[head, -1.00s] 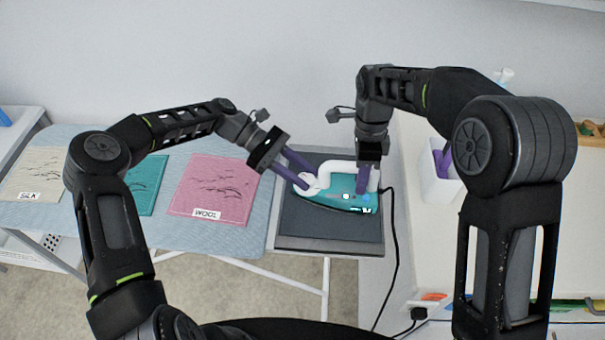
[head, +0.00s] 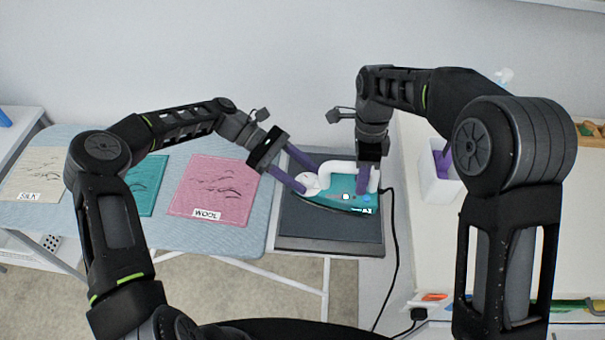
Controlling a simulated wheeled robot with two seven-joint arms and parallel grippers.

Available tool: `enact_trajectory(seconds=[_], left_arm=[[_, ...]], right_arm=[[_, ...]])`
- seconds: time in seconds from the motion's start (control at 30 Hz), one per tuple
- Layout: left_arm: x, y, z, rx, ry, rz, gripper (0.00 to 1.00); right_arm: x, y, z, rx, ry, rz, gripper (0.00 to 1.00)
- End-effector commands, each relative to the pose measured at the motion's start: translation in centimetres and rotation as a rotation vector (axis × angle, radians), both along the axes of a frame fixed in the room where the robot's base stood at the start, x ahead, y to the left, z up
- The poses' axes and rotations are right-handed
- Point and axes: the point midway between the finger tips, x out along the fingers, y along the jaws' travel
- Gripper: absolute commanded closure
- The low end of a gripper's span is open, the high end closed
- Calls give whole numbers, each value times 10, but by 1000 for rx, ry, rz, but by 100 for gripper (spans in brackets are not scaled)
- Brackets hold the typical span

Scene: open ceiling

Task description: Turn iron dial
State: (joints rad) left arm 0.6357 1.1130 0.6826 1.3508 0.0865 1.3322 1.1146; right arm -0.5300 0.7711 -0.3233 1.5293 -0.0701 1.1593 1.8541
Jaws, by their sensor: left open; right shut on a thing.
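The teal iron (head: 335,203) with a white handle lies on the dark rest plate (head: 310,236) at the right end of the ironing board. A round white dial (head: 309,181) sits at its left, front end. My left gripper (head: 309,180) is open, its purple fingers on either side of the dial; contact cannot be made out. My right gripper (head: 364,188) is shut on the iron at the rear of its handle, its purple fingers pointing down. The dial's marks are too small to read.
The blue ironing board (head: 240,240) holds a pink cloth labelled WOOL (head: 215,190), a teal cloth (head: 146,187) and a beige cloth labelled SILK (head: 35,175). A black cord (head: 397,260) runs down right of the iron. A white container (head: 437,180) stands on the right-hand table.

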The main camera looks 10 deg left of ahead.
Motion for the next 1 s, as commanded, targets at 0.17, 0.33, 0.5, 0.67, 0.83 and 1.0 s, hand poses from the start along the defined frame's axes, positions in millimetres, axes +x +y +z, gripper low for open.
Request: enact_trajectory(seconds=[0.17, 0.33, 0.5, 0.67, 0.83, 1.0], left_arm=[[0, 0, 19, 2, -4, -1, 48], [0, 0, 49, 3, -3, -1, 48], [0, 0, 80, 2, -3, -1, 48], [0, 0, 95, 1, 0, 0, 48], [0, 0, 98, 0, 1, 0, 48], [0, 0, 98, 1, 0, 0, 48]], right_arm=[[1, 0, 1, 1, -4, -2, 100], [1, 0, 1, 1, -4, -2, 100], [1, 0, 1, 1, -4, -2, 100], [1, 0, 1, 1, -4, -1, 100], [1, 0, 1, 1, -3, -1, 100], [1, 0, 1, 1, -3, -1, 100]])
